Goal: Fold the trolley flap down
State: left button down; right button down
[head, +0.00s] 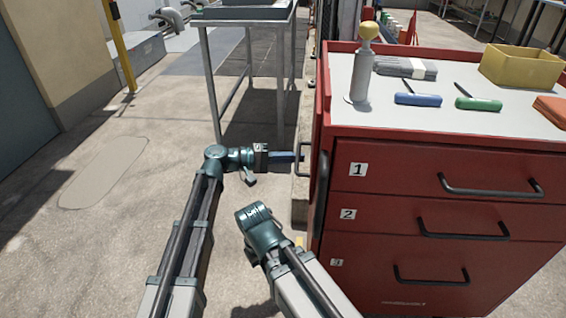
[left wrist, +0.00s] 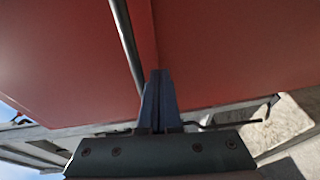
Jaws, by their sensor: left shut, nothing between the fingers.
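The red trolley (head: 420,170) stands at the right in the head view, with its left side seen edge-on. I cannot make out a separate flap in the head view. A thin dark handle (head: 305,145) sticks out of the left side. My left gripper (head: 299,157) is shut and empty, level with this handle at the trolley's left side. In the left wrist view its blue fingers (left wrist: 160,75) are together in front of a red panel (left wrist: 230,50), beside a dark rod (left wrist: 127,40). I cannot tell whether they touch. My right gripper is not visible.
The trolley top holds a grey bottle with a yellow knob (head: 363,65), grey cloths (head: 405,67), blue (head: 418,99) and green (head: 478,103) handled tools and a yellow bin (head: 520,67). A metal stand (head: 207,75) is behind my left arm. The floor at left is clear.

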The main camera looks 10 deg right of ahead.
pick_arm(q)
jog(key=shift+s+d+f, duration=0.1)
jog(key=shift+s+d, duration=0.1)
jog(key=shift+d, duration=0.25)
jog(key=shift+s+d+f, duration=0.1)
jog(key=shift+s+d, duration=0.05)
jog(key=shift+d, duration=0.25)
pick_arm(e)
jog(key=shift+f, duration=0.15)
pick_arm(q)
jog(key=shift+d, duration=0.15)
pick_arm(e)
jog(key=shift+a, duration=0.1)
